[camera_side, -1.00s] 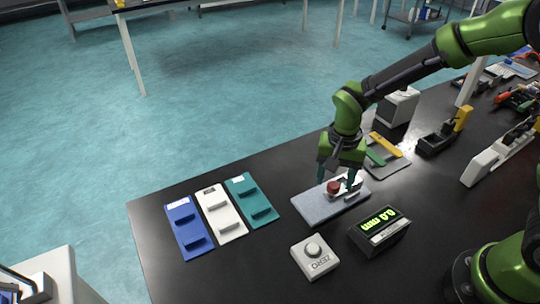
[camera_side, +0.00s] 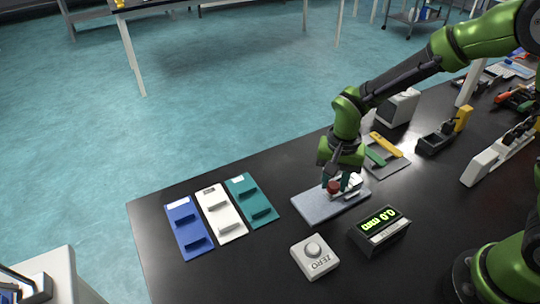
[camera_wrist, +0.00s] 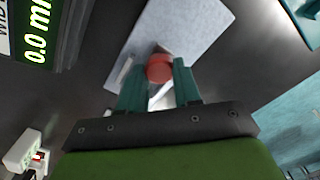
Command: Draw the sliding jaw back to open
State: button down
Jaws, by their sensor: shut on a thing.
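The grey plate (camera_side: 318,208) of the gauge lies on the black bench, with white jaw parts (camera_side: 352,186) at its right end. A round red knob (camera_side: 334,187) stands there; I take it to be the sliding jaw's handle. My gripper (camera_side: 343,184) is down at it with teal fingers. In the wrist view the fingers (camera_wrist: 158,80) stand on both sides of the red knob (camera_wrist: 159,68) and are shut on it. The grey plate (camera_wrist: 190,30) reaches away beyond it. The fingers partly hide the jaws, so the gap between them cannot be told.
A display (camera_side: 380,229) reading 0.0 mm and a white ZERO button box (camera_side: 315,257) stand in front. Blue, white and teal holders (camera_side: 222,213) lie to the left. A grey tray with a green and yellow tool (camera_side: 386,150) is close behind on the right.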

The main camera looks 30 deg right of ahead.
aim_at(312, 204)
jog(key=a, duration=0.5)
jog(key=shift+a, duration=0.4)
jog(key=c, duration=0.8)
grip_release()
jog(key=shift+d, duration=0.1)
jog(key=shift+r, duration=0.35)
notch_tip(312, 204, up, 16)
jog(key=shift+r, duration=0.15)
